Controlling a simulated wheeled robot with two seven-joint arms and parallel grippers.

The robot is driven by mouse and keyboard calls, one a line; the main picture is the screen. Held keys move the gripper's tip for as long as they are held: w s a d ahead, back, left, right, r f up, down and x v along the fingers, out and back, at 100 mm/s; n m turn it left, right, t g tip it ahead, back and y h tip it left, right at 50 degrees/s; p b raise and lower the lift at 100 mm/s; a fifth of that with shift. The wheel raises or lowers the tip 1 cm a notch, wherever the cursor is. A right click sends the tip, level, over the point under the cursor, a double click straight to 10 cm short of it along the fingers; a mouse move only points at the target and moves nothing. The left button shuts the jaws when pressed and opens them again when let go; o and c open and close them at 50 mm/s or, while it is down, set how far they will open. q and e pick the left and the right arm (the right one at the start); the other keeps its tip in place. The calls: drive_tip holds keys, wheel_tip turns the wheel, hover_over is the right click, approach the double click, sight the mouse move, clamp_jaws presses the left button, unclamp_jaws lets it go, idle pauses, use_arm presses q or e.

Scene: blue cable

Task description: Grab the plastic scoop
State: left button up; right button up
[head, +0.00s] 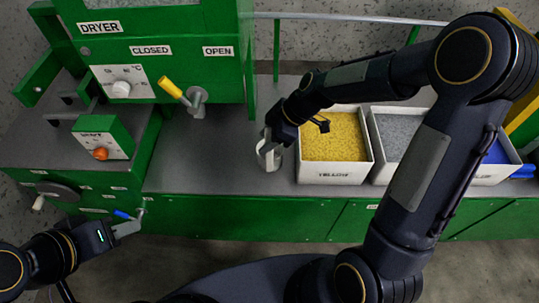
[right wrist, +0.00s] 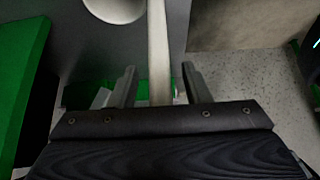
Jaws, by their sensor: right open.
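The plastic scoop (head: 270,160) looks white and stands on the grey counter, left of the yellow bin. My right gripper (head: 271,141) is at it from above and hides part of it. In the right wrist view, the pale scoop handle (right wrist: 158,40) runs between the two fingers of the right gripper (right wrist: 159,68), which are open with gaps on both sides. A round white part (right wrist: 115,6) shows at the top edge there. My left gripper (head: 128,228) is at the lower left, beside a small blue-handled lever (head: 124,215); its jaw opening is unclear.
A bin of yellow granules (head: 298,172), a bin of grey granules (head: 377,174) and a blue-filled bin (head: 497,174) stand in a row on the right. The green dryer (head: 150,70) with a yellow-handled lever (head: 172,88) stands at the left. Bare counter (head: 205,160) lies left of the scoop.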

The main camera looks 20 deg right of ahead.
drive_tip(key=shift+a+f, duration=0.2)
drive_tip(key=shift+f, duration=0.2)
drive_tip(key=shift+c, duration=0.2)
clamp_jaws()
